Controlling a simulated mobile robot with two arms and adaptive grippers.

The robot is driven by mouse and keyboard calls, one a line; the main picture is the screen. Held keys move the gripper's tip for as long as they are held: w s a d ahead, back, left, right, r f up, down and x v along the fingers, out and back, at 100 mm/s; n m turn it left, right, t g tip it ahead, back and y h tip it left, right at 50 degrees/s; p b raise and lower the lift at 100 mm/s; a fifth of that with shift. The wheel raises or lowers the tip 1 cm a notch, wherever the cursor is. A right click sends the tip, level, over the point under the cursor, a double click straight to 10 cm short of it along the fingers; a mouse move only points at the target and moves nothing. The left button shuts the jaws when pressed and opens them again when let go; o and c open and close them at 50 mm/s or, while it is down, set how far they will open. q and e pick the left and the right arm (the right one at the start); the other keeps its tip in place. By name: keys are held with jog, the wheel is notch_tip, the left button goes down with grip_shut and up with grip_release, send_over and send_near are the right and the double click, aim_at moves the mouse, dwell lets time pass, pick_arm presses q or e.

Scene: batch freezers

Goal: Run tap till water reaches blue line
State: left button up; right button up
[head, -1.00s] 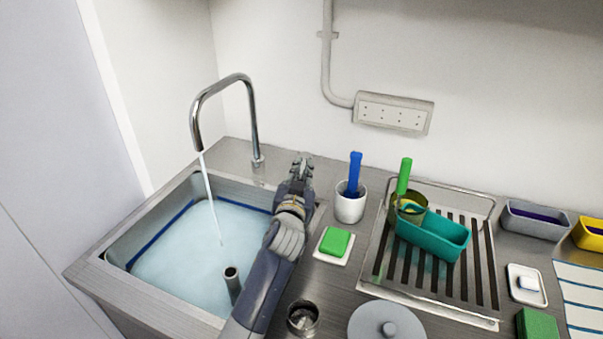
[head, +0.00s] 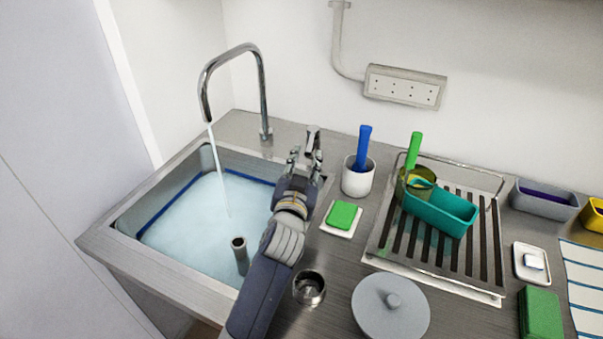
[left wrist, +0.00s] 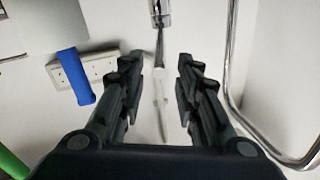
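The curved metal tap (head: 263,95) pours a thin stream of water (head: 220,170) into the sink (head: 205,160). Pale blue water (head: 195,225) covers the sink floor. The blue line (head: 180,206) runs along the sink walls, with the water surface at or just below it; I cannot tell exactly. The tap lever (head: 313,138) stands right of the spout's base. My left gripper (head: 305,165) is open just in front of the lever. In the left wrist view the open fingers (left wrist: 160,80) frame the lever (left wrist: 159,40), with nothing gripped. My right gripper is out of view.
A grey standpipe (head: 240,255) rises from the water. Right of my arm stand a white cup with a blue brush (head: 357,180), a green sponge (head: 342,215), a metal cup (head: 309,288), a round lid (head: 390,306) and a drying rack (head: 430,255).

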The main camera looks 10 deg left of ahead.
pick_arm(q)
jog(key=shift+s+d, duration=0.15)
jog(key=shift+s, duration=2.15)
dwell(5.7)
